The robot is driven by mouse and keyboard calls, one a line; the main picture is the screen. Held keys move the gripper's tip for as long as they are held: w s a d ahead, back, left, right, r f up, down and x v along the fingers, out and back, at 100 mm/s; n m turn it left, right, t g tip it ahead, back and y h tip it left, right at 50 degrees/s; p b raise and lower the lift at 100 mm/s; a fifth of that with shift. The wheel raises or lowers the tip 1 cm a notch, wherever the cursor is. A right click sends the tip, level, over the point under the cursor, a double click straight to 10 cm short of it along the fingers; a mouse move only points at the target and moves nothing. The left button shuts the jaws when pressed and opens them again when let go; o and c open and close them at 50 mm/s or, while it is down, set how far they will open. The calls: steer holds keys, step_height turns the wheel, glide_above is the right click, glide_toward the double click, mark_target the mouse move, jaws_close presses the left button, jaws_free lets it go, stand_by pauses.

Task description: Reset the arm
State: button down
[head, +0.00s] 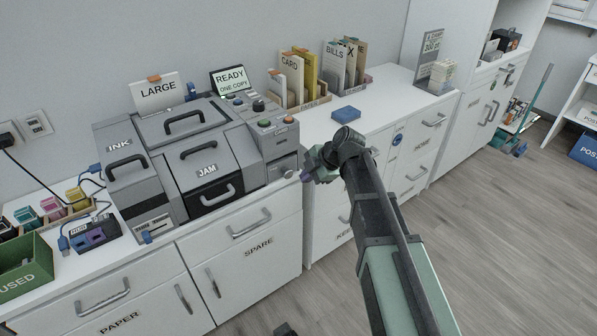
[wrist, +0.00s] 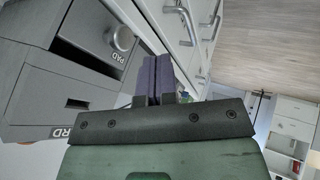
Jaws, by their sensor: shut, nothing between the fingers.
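My arm reaches up from the bottom right in the head view. My gripper (head: 305,176) is small there, just right of the grey copier (head: 205,157) and in front of the counter edge. In the wrist view my gripper (wrist: 158,72) shows two purple finger pads side by side, shut with nothing between them. The copier's side, with a round knob marked PAD (wrist: 119,38), is left of the fingers. White drawer fronts with metal handles are just beyond them.
A blue block (head: 346,114) lies on the white counter behind my gripper. File holders (head: 300,95) stand at the back. White drawers (head: 418,150) with protruding handles are to the right. The wooden floor (head: 500,230) at right is mostly clear.

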steer(key=p+v, duration=0.3)
steer(key=v, duration=0.4)
steer(key=shift+p, duration=0.35)
